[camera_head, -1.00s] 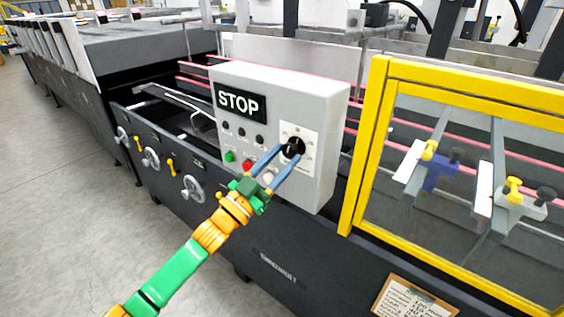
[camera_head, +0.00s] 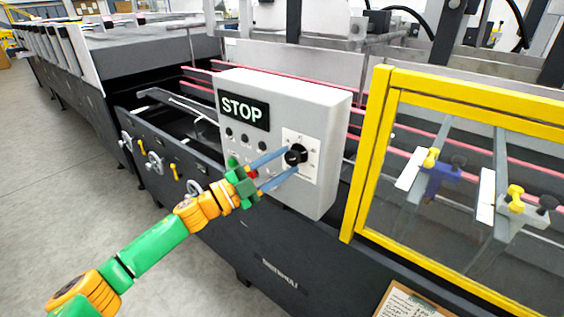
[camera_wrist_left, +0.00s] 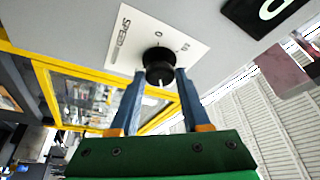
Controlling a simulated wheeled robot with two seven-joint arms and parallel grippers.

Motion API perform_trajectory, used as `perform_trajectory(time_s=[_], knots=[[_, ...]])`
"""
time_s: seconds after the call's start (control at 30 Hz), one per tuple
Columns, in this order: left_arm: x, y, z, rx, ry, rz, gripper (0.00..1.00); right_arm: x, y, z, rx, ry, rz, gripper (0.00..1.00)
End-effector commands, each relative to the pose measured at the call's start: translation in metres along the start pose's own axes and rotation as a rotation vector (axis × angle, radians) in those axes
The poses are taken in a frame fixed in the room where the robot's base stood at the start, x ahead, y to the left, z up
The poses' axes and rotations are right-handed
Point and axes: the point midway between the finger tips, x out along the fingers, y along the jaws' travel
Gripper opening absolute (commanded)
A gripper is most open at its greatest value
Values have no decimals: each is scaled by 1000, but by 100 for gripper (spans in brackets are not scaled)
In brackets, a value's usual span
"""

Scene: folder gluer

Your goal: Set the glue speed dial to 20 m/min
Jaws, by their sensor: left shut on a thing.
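The glue speed dial is a black round knob (camera_head: 295,154) on a white scale plate (camera_head: 313,143) at the right of the grey control box's front. In the left wrist view the knob (camera_wrist_left: 158,66) has a white pointer mark on it, and the plate (camera_wrist_left: 128,40) reads "SPEED" with a few numbers too small to read surely. My left gripper (camera_head: 292,161) has its two blue fingers shut on the knob, one on each side; it also shows in the left wrist view (camera_wrist_left: 160,76). The exact pointer setting cannot be told. My right gripper is not in view.
The grey control box (camera_head: 335,150) carries a STOP display (camera_head: 243,111), small black buttons and a red button (camera_head: 252,174), partly hidden by my gripper. A yellow-framed guard (camera_head: 366,150) stands close on the right. Open floor (camera_head: 60,180) lies at the left.

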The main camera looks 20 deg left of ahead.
Motion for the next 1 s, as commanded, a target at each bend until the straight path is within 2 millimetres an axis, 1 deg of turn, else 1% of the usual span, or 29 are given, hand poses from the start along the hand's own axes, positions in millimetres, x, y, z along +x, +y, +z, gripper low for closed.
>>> perform_trajectory(time_s=[0.3,0.67,0.7,0.77,0.8,1.0], knots=[[0,-2,0,53,0,19,0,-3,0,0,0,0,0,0],[0,-2,0,55,0,20,0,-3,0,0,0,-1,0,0],[0,-2,0,55,0,20,49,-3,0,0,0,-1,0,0],[0,-2,0,55,0,20,66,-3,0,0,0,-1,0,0],[0,-2,0,54,0,20,76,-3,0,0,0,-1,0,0],[0,-1,0,54,0,21,77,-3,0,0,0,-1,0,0]])
